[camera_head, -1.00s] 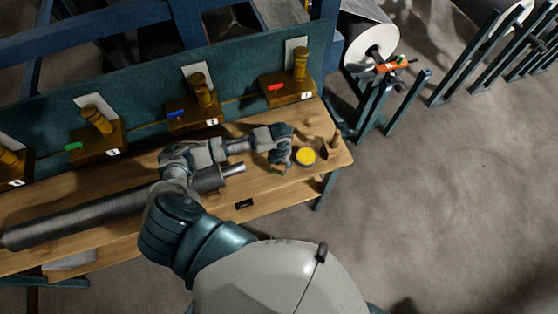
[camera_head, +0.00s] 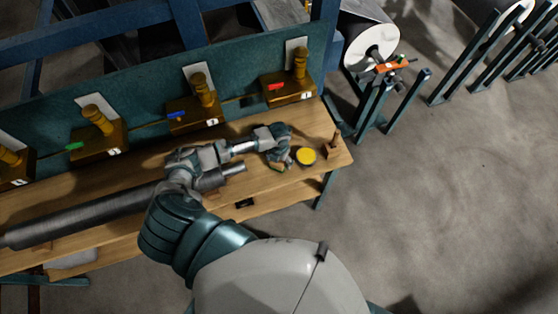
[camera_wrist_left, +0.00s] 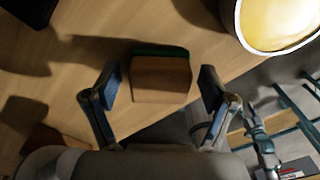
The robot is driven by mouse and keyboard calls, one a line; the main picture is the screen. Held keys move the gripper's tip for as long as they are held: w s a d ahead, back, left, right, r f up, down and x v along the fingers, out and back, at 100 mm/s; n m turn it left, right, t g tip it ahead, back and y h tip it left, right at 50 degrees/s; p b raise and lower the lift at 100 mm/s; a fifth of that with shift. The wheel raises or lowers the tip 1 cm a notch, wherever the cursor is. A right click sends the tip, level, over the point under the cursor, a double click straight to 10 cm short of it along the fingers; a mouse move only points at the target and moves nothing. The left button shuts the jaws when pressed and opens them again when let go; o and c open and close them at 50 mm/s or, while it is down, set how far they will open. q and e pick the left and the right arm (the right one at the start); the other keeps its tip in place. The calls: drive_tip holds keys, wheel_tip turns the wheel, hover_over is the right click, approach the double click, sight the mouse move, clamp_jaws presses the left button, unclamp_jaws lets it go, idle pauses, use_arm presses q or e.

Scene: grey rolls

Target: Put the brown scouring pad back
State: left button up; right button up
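The brown scouring pad (camera_wrist_left: 161,78), a brown block with a dark green strip along its far edge, lies on the wooden bench in the left wrist view. My left gripper (camera_wrist_left: 160,88) is open, with one finger on each side of the pad and a visible gap at both sides. In the head view my left gripper (camera_head: 278,166) is over the right part of the bench, close to the yellow-topped round tin (camera_head: 306,156), and mostly hides the pad.
A long grey roll (camera_head: 80,218) lies along the bench (camera_head: 262,190). A small black item (camera_head: 244,203) is near the front edge. A small brown wooden stand (camera_head: 333,147) is at the right end. Brown blocks (camera_head: 194,112) with coloured tags line the back panel.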

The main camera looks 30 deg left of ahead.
use_arm(q)
wheel_tip(320, 180, up, 12)
idle(0.6)
idle(0.5)
